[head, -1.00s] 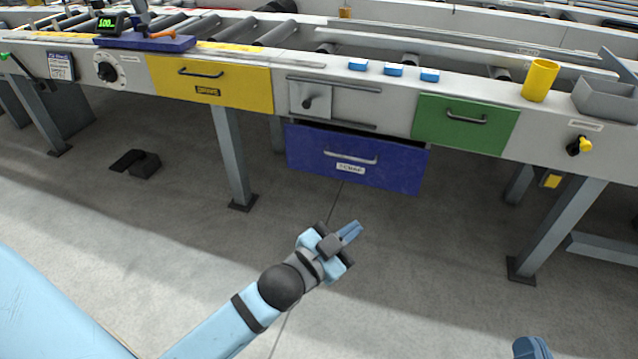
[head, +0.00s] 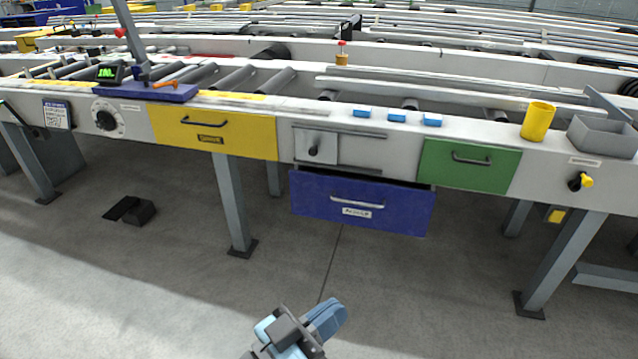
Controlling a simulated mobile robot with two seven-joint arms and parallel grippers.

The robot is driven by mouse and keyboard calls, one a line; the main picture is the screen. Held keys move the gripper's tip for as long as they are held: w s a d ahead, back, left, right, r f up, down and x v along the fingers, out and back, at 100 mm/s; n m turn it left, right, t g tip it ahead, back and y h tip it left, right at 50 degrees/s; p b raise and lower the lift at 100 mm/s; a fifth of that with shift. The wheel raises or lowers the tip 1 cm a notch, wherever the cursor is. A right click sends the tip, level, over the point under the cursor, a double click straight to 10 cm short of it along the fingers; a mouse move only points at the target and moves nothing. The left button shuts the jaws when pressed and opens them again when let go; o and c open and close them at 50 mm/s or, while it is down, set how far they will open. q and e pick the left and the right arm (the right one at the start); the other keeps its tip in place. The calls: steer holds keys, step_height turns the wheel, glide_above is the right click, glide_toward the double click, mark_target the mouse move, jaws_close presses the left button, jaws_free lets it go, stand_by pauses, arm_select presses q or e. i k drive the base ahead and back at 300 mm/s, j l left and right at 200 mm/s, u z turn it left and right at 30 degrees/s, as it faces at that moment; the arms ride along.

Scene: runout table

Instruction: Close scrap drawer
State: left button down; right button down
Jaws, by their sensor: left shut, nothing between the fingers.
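The scrap drawer is most likely the blue drawer (head: 320,205) with a pale handle and a white label, under the middle of the table; the label is too blurred to read now. It stands out from the table, with a dark gap along its top edge. My left gripper (head: 328,315) is in the lower middle of the head view, below and in front of the drawer, apart from it. Its fingers are together and hold nothing. My right gripper does not show.
A yellow drawer (head: 175,130) and a green drawer (head: 490,178) sit flush on either side. A sliding hatch (head: 355,148) is above the blue drawer. Table legs (head: 233,205) stand at left and right. The floor before the drawer is clear.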

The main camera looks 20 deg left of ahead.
mark_target(392, 205)
steer(key=i+j+u, duration=0.15)
steer(key=j, duration=0.2)
steer(key=j+u, duration=0.15)
steer(key=j, duration=0.25)
steer(key=i+j+u, duration=0.15)
steer(key=j, duration=0.15)
steer(key=i+j+u, duration=0.3)
steer(key=i+j, duration=0.15)
steer(key=i, duration=0.3)
